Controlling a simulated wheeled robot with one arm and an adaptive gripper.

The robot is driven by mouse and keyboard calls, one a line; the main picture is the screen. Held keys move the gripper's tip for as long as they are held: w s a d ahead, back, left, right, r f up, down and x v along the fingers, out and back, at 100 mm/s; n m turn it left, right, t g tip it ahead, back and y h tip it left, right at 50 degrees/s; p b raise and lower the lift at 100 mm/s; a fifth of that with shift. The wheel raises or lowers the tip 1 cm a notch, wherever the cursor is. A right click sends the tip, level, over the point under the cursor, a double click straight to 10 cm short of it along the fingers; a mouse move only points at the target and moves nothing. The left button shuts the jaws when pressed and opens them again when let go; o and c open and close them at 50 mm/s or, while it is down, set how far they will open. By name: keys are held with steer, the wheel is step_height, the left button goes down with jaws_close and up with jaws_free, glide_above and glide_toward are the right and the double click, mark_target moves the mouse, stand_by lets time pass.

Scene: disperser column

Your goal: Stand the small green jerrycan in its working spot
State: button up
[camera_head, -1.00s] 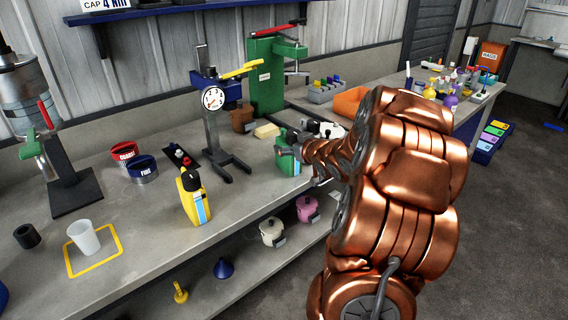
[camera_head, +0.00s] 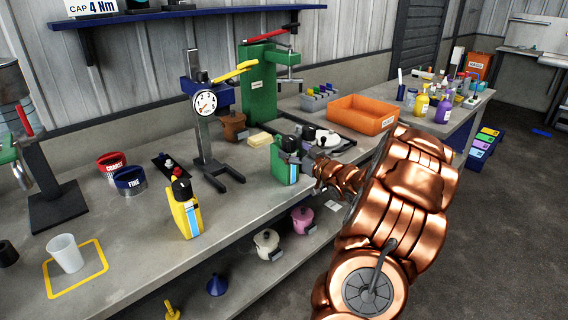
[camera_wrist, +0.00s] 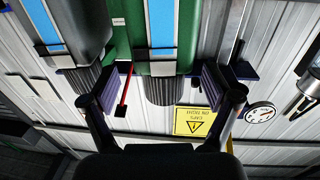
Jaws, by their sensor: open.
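The small green jerrycan (camera_head: 284,166) with a black cap stands upright on the grey bench, right of the dial stand. In the wrist view, which is upside down, its green body (camera_wrist: 165,67) has a blue stripe and its ribbed black cap (camera_wrist: 165,92) points down the picture. My gripper (camera_head: 296,153) is at the jerrycan's upper right side. In the wrist view its two fingers (camera_wrist: 158,92) are spread, one on each side of the cap. I cannot tell whether they touch it. The gripper partly hides the jerrycan in the head view.
A yellow jerrycan (camera_head: 186,209) stands nearer on the bench. The dial stand (camera_head: 206,130), a green press (camera_head: 262,90) and an orange bin (camera_head: 362,115) are close by. A grey container (camera_wrist: 62,32) stands beside the green one. A white cup (camera_head: 66,253) stands within a yellow outline.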

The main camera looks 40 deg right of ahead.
steer(key=w, duration=0.3)
steer(key=shift+f, duration=0.25)
steer(key=shift+w+d, duration=0.1)
steer(key=shift+w, duration=0.8)
jaws_close()
